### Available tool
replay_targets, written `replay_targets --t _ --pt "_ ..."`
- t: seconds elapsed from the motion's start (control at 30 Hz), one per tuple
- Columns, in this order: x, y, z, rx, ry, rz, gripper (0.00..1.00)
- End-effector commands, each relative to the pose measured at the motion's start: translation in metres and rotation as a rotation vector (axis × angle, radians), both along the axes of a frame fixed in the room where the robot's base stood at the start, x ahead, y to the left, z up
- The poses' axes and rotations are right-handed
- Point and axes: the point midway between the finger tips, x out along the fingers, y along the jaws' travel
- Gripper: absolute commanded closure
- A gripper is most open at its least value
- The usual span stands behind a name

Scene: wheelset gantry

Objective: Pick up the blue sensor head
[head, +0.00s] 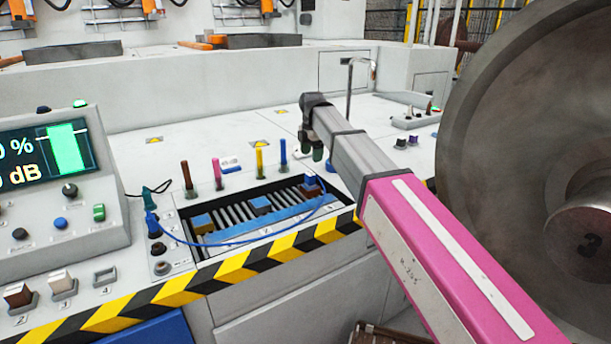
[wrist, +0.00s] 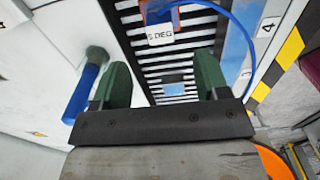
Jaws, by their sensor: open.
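Several blue-topped blocks sit in the slatted tray (head: 245,245): a left block (head: 202,222), a middle block (head: 261,204) and a right block (head: 311,185). A blue peg (head: 283,152) stands upright behind the tray; I cannot tell which of these is the blue sensor head. My gripper (head: 311,146) is open and empty, above the back right of the tray and right of the blue peg. In the wrist view, the green fingers (wrist: 163,82) are apart with a small blue-topped block (wrist: 174,89) below between them. The blue peg (wrist: 82,95) is outside the left finger.
Brown (head: 187,178), pink (head: 217,172) and yellow (head: 259,162) pegs stand in the same row. A blue cable (head: 235,242) loops across the tray. A control console (head: 65,190) is at left, a large wheel (head: 530,120) at right. The white deck behind the pegs is mostly clear.

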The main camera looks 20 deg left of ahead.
Motion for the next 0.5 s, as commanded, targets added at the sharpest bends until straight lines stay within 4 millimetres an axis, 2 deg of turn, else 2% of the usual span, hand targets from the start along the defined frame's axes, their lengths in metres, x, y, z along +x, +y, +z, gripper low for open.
replay_targets --t 0.17,0.4,0.5 --pt "-0.001 0.0 -0.015 -0.001 0.001 0.003 0.32" --pt "-0.001 0.0 -0.049 -0.001 0.001 0.002 0.32" --pt "0.0 0.0 -0.055 0.0 0.0 0.002 0.32"
